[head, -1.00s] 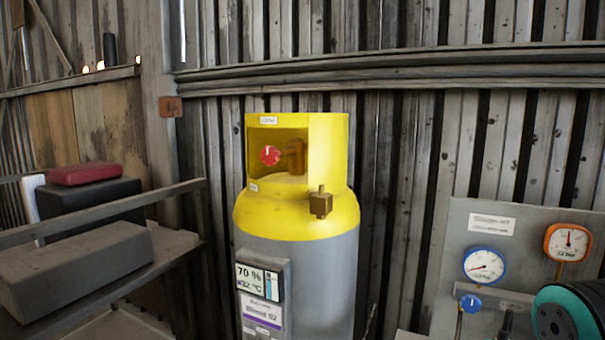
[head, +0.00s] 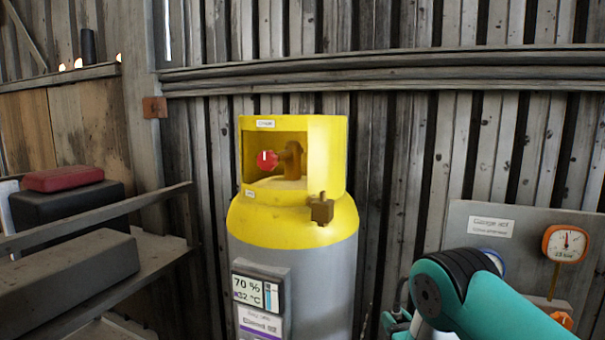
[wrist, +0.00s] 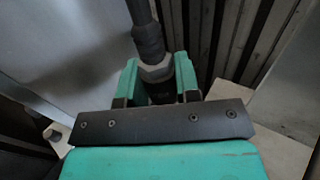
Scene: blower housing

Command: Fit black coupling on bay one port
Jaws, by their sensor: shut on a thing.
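My gripper (wrist: 158,82) has its teal fingers closed on a dark coupling (wrist: 155,73) with a hex nut, and a dark hose runs up from it in the wrist view. In the head view my teal arm is at the lower right, and the coupling cannot be made out there. A yellow-topped grey cylinder (head: 292,270) stands in the middle, with a red knob (head: 267,160) and a brass valve inside its collar. A brass block fitting (head: 321,209) sits on its shoulder. I cannot tell which port is bay one.
A gauge panel (head: 480,226) with an orange-rimmed gauge (head: 565,243) is at the right, partly behind my arm. A shelf (head: 165,250) with boxes is at the left. A slatted wall stands behind the cylinder.

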